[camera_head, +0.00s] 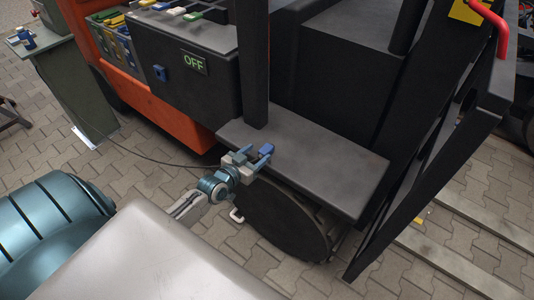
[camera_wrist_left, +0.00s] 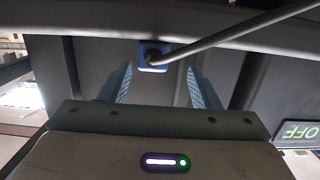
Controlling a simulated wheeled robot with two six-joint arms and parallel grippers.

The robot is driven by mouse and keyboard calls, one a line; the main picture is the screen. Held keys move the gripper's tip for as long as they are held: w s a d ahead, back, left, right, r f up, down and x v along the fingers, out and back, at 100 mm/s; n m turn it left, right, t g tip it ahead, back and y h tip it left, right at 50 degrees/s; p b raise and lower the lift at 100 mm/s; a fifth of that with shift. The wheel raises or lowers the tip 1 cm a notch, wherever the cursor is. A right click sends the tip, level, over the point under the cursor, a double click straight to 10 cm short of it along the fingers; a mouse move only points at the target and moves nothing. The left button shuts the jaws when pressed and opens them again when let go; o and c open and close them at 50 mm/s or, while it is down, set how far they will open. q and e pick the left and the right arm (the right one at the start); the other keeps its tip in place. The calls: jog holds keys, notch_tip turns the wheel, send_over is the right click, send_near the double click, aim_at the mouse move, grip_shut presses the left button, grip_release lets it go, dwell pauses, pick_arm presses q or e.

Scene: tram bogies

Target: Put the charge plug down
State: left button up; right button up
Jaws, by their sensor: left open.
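The charge plug (camera_head: 266,149) is a small blue block on the dark flat step (camera_head: 310,165) of the orange and black truck. In the left wrist view the plug (camera_wrist_left: 153,56) shows as a blue square with a dark cable running off to the upper right. My left gripper (camera_head: 254,158) is open just short of the plug. In the left wrist view its two blue fingers (camera_wrist_left: 158,88) stand apart, with the plug ahead between their tips and a gap on either side. My right gripper is not in view.
A black box with a green OFF sign (camera_head: 194,62) and a blue socket (camera_head: 160,74) stands behind the step. A thin cable (camera_head: 150,158) runs from the green-grey pedestal (camera_head: 75,85) at left. A dark upright post (camera_head: 253,70) rises from the step. Bare step lies to the right.

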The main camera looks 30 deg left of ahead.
aim_at(271, 145)
pick_arm(q)
jog(key=shift+w+d+f, duration=0.1)
jog(key=shift+w+f, duration=0.05)
jog(key=shift+w, duration=0.7)
jog(key=w, duration=0.2)
jog(key=w+d+b, duration=0.1)
jog(key=w, duration=0.1)
jog(key=shift+w+d+f, duration=0.1)
jog(key=shift+w+f, duration=0.1)
jog(key=shift+w, duration=0.35)
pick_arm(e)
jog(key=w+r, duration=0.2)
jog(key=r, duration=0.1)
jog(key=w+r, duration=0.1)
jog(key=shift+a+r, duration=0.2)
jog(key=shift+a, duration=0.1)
pick_arm(q)
jog(key=shift+c, duration=0.5)
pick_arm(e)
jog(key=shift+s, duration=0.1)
pick_arm(q)
jog(key=c, duration=1.1)
jog(key=shift+r, duration=0.25)
